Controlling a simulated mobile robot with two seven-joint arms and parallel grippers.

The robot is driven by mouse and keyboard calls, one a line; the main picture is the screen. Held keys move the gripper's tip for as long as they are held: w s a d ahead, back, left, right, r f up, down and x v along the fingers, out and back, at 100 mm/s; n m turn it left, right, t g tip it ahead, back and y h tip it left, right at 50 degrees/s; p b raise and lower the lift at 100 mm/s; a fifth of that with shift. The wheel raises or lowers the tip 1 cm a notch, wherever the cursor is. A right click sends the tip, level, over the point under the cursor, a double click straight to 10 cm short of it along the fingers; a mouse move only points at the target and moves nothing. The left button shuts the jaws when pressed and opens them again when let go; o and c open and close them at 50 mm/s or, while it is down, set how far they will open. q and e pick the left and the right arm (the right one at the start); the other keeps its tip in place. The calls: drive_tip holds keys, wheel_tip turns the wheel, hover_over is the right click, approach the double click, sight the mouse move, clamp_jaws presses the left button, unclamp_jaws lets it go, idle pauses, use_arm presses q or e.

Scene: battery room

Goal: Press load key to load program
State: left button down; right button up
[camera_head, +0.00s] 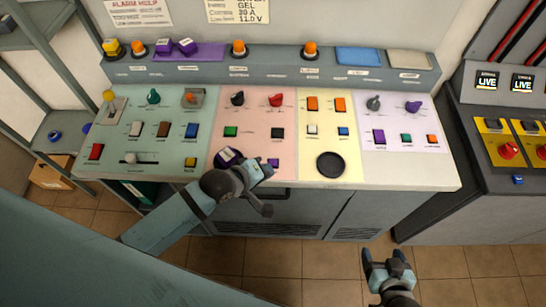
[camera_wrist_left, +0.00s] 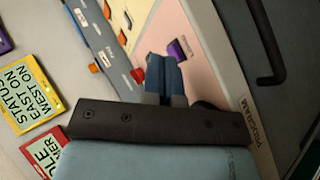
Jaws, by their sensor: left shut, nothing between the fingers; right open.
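The control console (camera_head: 300,182) has several coloured panels of keys and knobs. Its small labels are too blurred to read, so I cannot tell which key is marked load. My left gripper (camera_head: 262,169) is shut and empty over the front of the pink panel. A small purple key (camera_head: 273,163) lies just beyond its fingertips; I cannot tell if they touch. In the left wrist view, the shut fingers (camera_wrist_left: 164,76) are beside this purple key (camera_wrist_left: 179,50), and the front edge reads "PROGRAM". My right gripper (camera_head: 387,262) is open and empty, low in front of the console.
A black round pad (camera_head: 331,165) lies on the yellow panel. Another console (camera_head: 500,150) with red knobs stands at right. Tiled floor (camera_head: 310,260) is clear in front.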

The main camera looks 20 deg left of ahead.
use_arm(q)
drive_tip(key=w+r+n+g+p, duration=0.2)
drive_tip(key=w+r+n, duration=0.4)
drive_tip(key=n, duration=0.4)
drive_tip(key=shift+r+n, duration=0.3)
drive_tip(key=shift+r, duration=0.3)
drive_tip(key=shift+d, duration=0.1)
